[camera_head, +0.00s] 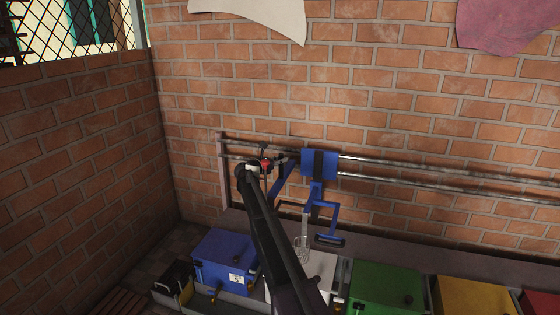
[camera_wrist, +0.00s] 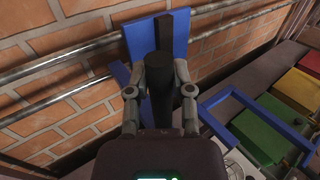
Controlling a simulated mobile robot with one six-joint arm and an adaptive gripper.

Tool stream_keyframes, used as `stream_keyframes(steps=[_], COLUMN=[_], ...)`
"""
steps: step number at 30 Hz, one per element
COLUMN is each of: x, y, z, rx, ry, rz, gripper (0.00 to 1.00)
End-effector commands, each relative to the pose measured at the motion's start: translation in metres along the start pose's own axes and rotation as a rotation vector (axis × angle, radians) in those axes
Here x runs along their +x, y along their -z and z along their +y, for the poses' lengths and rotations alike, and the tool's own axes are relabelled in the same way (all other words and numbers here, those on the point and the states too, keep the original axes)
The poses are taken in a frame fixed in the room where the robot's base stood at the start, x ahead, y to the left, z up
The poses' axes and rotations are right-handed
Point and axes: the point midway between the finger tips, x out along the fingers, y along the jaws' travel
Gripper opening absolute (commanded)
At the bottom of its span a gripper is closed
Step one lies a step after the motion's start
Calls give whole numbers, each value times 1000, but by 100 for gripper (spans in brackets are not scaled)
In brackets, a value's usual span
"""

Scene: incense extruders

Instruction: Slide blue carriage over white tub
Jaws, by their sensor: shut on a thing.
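The blue carriage (camera_head: 318,164) hangs on two metal rails against the brick wall; its blue plate with a dark centre strip also shows in the wrist view (camera_wrist: 134,42). A blue bracket and a whisk-like part extend below it. The white tub (camera_head: 322,266) stands below, partly hidden by my arm; the carriage appears roughly above it, but exact alignment cannot be told. My gripper (camera_wrist: 160,80) is shut on the carriage's black cylindrical handle (camera_wrist: 158,66), with one finger on each side. In the head view my gripper is small and partly hidden beside the carriage.
A blue box (camera_head: 226,258) stands left of the white tub. A green box (camera_head: 385,286) and a yellow box (camera_head: 472,297) stand to its right, with a red one (camera_head: 540,301) beyond. The rails (camera_head: 440,172) run clear to the right.

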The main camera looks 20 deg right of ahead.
Motion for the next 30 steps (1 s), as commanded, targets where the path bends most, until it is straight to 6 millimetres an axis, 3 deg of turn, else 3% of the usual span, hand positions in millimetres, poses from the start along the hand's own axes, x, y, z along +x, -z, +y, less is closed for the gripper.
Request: stream_keyframes(steps=[1,4,20,30], x=[1,3,0,-36], y=[0,0,0,0], z=[-2,-3,-4,-4], rx=[1,1,1,1], ry=[3,5,7,7], rz=[2,2,1,1], gripper=[36,65,65,65])
